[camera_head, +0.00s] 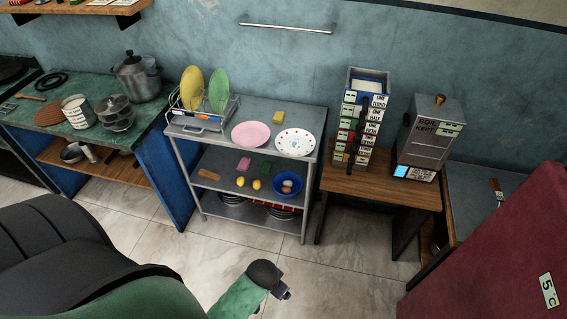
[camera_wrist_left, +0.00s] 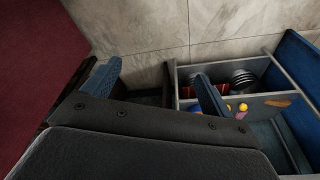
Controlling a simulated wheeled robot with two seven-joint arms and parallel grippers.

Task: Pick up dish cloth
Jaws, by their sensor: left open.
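No cloth can be told for sure. The small folded pieces that could be it are a pink one (camera_head: 244,164) and a green one (camera_head: 265,168) on the middle shelf of the metal rack (camera_head: 258,202). My left gripper (camera_wrist_left: 155,92) shows in the left wrist view with its two blue fingers wide apart and nothing between them. The rack is beyond the right finger in that view, so the gripper is apart from the shelf items. I cannot make out the left gripper's fingers in the head view. My right gripper is not in view.
A pink plate (camera_head: 250,134), a white plate (camera_head: 295,142), a yellow sponge (camera_head: 278,118) and a dish drainer (camera_head: 203,115) stand on the rack's top. A blue bowl (camera_head: 288,186) and yellow lemons share the middle shelf. A red block (camera_head: 490,240) fills the right. Tiled floor (camera_head: 335,270) is clear.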

